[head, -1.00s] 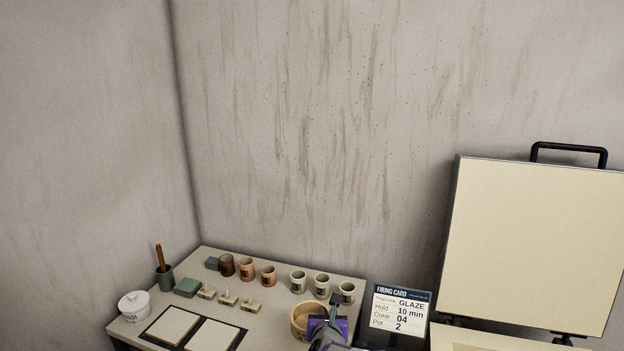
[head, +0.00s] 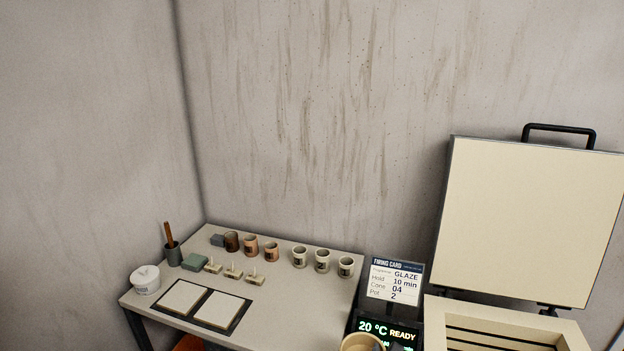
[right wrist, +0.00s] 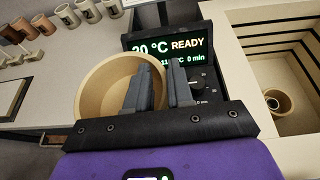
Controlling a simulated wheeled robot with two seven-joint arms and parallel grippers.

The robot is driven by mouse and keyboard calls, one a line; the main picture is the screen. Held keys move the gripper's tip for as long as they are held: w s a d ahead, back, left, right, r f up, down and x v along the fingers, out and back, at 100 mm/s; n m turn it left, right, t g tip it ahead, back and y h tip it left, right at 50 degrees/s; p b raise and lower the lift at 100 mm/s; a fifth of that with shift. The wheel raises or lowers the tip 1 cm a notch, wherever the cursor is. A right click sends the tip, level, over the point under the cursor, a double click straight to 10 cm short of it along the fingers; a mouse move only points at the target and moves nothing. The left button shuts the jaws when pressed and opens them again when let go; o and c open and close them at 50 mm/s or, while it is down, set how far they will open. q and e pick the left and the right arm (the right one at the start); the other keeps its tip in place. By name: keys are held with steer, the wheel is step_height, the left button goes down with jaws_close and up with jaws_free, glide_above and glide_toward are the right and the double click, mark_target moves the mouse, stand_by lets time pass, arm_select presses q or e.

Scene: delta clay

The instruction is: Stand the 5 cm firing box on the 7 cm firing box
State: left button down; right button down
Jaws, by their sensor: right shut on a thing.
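My right gripper (right wrist: 160,80) is shut on a round, tan, open-topped firing box (right wrist: 92,88), gripping its wall at the right side. The box's rim (head: 360,342) also shows at the bottom edge of the head view, in front of the kiln's display. A second round tan vessel (right wrist: 274,106) stands inside the open kiln in the right wrist view, with something smaller and dark-centred in it. I cannot read either one's size, so I cannot tell which is 5 cm or 7 cm. My left gripper is not in view.
The open kiln (head: 450,307) stands at the right with its lid (head: 530,220) raised. The display (head: 388,332) reads 20 °C READY; a firing card (head: 393,282) stands behind it. Several cups (head: 299,257), stilts (head: 232,271) and two pale tiles (head: 220,309) occupy the table (head: 290,300).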

steer(key=shift+s+d, duration=0.35)
steer(key=shift+s, duration=0.45)
steer(key=shift+s+d, duration=0.3)
steer(key=shift+s, duration=0.5)
